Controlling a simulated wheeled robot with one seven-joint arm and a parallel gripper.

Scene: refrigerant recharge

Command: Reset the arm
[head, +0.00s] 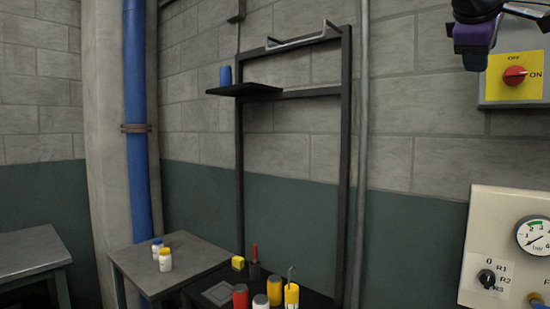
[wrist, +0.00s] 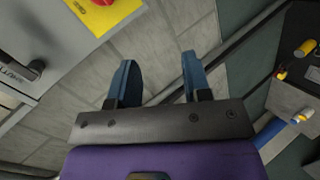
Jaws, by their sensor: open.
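In the head view part of my arm's end, black and purple, shows at the top right, in front of the wall beside the red rotary switch (head: 515,75).
A panel with a pressure gauge (head: 535,236) and a black selector knob (head: 486,279) is at the right. Bottles (head: 166,260) and cylinders (head: 240,296) stand on low tables. A blue pipe (head: 137,80) runs vertically at left.

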